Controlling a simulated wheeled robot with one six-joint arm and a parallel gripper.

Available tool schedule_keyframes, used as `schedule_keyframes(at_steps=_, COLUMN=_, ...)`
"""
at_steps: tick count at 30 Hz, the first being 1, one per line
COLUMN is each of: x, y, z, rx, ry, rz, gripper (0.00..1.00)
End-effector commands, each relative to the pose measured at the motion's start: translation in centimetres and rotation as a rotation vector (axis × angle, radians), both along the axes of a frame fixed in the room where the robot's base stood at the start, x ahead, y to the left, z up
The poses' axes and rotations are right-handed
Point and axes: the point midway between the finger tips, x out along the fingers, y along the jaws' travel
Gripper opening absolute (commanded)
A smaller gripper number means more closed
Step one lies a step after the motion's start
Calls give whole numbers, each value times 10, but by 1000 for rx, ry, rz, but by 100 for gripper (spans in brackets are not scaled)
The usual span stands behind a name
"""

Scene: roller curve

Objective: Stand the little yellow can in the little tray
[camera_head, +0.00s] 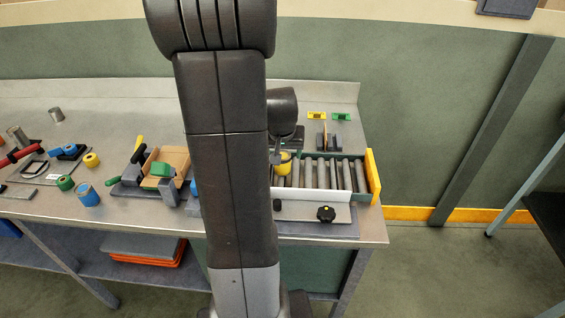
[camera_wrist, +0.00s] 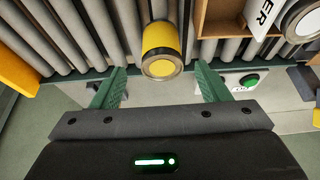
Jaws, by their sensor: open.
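The little yellow can (camera_wrist: 161,42), with metal rims, is on the grey rollers in the wrist view, its yellow round end facing the camera. It also shows in the head view (camera_head: 284,168), just right of my arm, and looks upright there. My gripper (camera_wrist: 160,82) is open and empty, its two green fingers apart. The can is ahead of the fingertips, roughly centred between them. A small tan wooden tray (camera_wrist: 206,27) sits on the rollers right of the can in the wrist view, partly cut off by the frame. In the head view my arm hides that area.
A white lettered block and a white round thing (camera_wrist: 303,20) are right of the tray. A green button (camera_wrist: 249,81) is on the near rail. A yellow end stop (camera_head: 373,177) closes the conveyor's right end. Tools and rolls of tape (camera_head: 88,195) lie on the bench at left.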

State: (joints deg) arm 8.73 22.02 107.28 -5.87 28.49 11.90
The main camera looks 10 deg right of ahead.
Motion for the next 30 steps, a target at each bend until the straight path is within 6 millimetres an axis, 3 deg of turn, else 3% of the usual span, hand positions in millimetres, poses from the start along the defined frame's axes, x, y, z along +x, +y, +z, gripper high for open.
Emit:
schedule_keyframes(at_steps=8, x=9, y=0, z=-28, rx=0, ry=2, rz=1, gripper=69)
schedule_keyframes(at_steps=17, x=10, y=-1, z=-32, rx=1, ry=0, rz=0, gripper=69)
schedule_keyframes(at_steps=18, x=10, y=-1, z=-32, rx=1, ry=0, rz=0, gripper=67)
schedule_keyframes(at_steps=26, x=10, y=-1, z=-32, rx=1, ry=0, rz=0, gripper=17)
schedule_keyframes(at_steps=27, x=11, y=-1, z=-32, rx=1, ry=-1, rz=0, gripper=13)
schedule_keyframes(at_steps=30, x=11, y=-1, z=-32, rx=1, ry=-1, rz=0, gripper=13)
